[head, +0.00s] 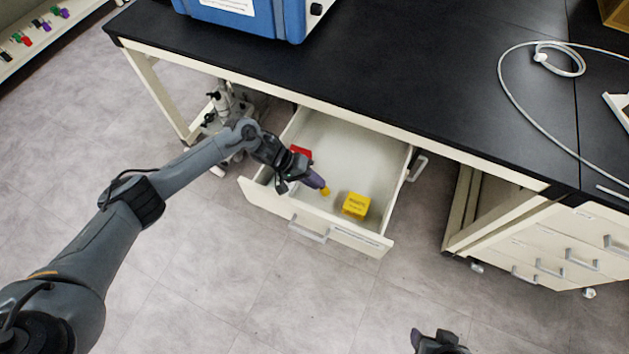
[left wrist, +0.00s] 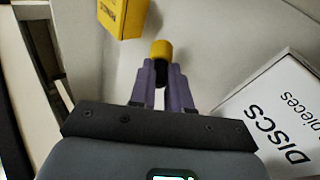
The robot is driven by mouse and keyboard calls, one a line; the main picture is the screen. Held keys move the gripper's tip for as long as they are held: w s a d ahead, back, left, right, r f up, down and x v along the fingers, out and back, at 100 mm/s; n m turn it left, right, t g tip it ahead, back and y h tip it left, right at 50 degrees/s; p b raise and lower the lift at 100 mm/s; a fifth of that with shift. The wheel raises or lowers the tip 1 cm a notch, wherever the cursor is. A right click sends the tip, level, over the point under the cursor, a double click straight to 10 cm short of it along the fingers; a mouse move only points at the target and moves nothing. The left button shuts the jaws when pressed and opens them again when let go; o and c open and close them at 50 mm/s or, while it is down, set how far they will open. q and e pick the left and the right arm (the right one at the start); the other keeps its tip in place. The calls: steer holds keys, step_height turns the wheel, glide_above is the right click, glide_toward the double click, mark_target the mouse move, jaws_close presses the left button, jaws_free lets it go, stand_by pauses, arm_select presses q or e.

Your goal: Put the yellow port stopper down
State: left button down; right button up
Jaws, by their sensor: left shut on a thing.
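The yellow port stopper (left wrist: 161,50) is a small yellow cap with a dark lower part, held between the purple fingertips of my left gripper (left wrist: 162,82). In the head view the stopper (head: 326,191) shows as a small yellow spot at the tip of my left gripper (head: 319,184). The gripper is shut on it, inside the open drawer (head: 342,130). I cannot tell whether the stopper touches the drawer floor. My right gripper (head: 438,342) shows only partly at the bottom edge, its fingers unclear.
A yellow box (head: 355,205) stands in the drawer to the right of the stopper. A red item (head: 301,152) lies behind my gripper. A white box marked DISCS (left wrist: 275,120) is in the left wrist view. The drawer's back is clear. The black bench (head: 400,75) overhangs it.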

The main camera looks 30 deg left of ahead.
arm_select(q)
steer(key=shift+f, duration=0.45)
steer(key=c, duration=1.1)
jaws_free()
steer(key=shift+r, duration=0.15)
steer(key=shift+r, duration=0.25)
steer(key=p+v, duration=0.4)
steer(key=v, duration=0.8)
steer(key=shift+r, duration=0.15)
